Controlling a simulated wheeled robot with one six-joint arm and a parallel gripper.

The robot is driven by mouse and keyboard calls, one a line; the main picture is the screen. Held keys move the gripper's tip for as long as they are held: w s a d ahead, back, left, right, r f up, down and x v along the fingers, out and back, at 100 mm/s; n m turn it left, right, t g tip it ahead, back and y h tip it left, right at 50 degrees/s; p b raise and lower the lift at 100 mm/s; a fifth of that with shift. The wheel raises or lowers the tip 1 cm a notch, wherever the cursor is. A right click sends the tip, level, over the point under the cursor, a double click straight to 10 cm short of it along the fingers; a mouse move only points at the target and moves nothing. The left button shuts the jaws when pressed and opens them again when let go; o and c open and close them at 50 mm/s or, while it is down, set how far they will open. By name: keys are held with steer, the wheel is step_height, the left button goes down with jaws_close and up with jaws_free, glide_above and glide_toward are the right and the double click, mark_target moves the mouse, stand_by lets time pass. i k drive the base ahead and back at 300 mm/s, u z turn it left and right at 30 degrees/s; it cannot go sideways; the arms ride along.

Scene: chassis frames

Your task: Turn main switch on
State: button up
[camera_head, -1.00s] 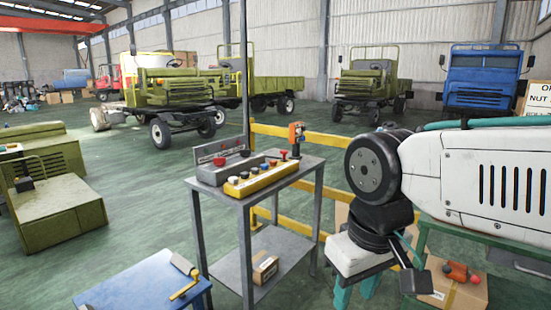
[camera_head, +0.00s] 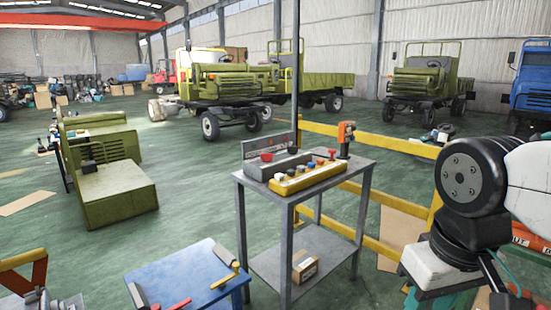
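A grey control box (camera_head: 262,172) with an upright back panel, a red knob (camera_head: 266,156) and a dark knob (camera_head: 292,150) stands on a grey metal table (camera_head: 283,197). In front of it lies a yellow control box (camera_head: 308,179) with several buttons and a red knob (camera_head: 332,154) at its right end. I cannot tell which control is the main switch, or its position. My arm reaches in from the right. Its white end with teal parts (camera_head: 437,277) is well right of the table and apart from it. The fingertips are cut off by the lower edge.
A yellow rail (camera_head: 368,138) runs behind. A blue table (camera_head: 185,275) is in front left. A cardboard box (camera_head: 305,267) lies on the lower shelf.

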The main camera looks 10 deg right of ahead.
mark_target(266, 157)
steer(key=z, duration=0.15)
steer(key=i, duration=2.45)
steer(key=u, duration=0.45)
